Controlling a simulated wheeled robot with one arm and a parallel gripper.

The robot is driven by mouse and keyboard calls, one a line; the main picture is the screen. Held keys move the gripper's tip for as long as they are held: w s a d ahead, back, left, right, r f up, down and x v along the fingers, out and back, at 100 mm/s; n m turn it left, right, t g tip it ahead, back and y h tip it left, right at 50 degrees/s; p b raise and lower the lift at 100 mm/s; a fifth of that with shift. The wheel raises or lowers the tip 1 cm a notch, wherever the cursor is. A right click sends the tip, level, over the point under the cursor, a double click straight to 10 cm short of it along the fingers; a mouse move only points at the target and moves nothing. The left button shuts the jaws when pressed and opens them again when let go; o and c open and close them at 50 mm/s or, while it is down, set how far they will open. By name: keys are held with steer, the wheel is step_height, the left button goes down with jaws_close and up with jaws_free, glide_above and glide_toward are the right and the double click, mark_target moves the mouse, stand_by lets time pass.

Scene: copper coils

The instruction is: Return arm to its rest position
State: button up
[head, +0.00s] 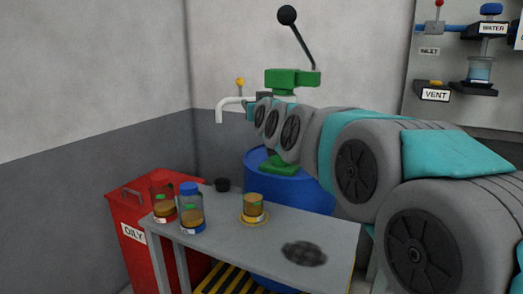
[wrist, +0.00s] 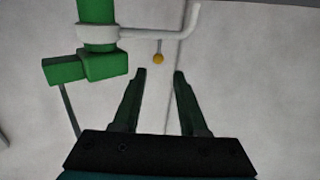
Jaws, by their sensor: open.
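My arm (head: 355,165) reaches from the lower right of the head view towards the middle, raised above the table and in front of the green hand pump. My gripper (wrist: 159,74) is open in the wrist view, with its two dark green fingers apart and nothing between them. Beyond the fingertips are the pale wall and a small yellow knob (wrist: 158,58). In the head view the fingers are too small and blended with the pump to make out.
The green pump (head: 292,77) stands on a blue drum (head: 258,163), partly behind my arm. A red OILY bin (head: 130,225) stands left.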

steer(key=s+d+f+g+h, duration=0.1)
steer(key=s+d+f+g, duration=0.35)
steer(key=s+f, duration=0.6)
steer(key=s+d+f+g+h, duration=0.1)
steer(key=s+d+f+g, duration=0.35)
steer(key=f, duration=0.85)
steer(key=s+d+f+m+g+h, duration=0.1)
steer(key=s+d+f+g, duration=0.1)
steer(key=s, duration=0.9)
steer(key=s+d+f+m+g, duration=0.1)
steer(key=s+d+f+g, duration=0.2)
steer(key=s+f, duration=0.4)
steer(key=s+d+f+m+g+h, duration=0.1)
steer(key=s+f+g, duration=0.4)
steer(key=s, duration=1.2)
steer(key=shift+d+f+h, duration=0.15)
steer(key=shift+d+h, duration=0.15)
steer(key=shift+d, duration=0.55)
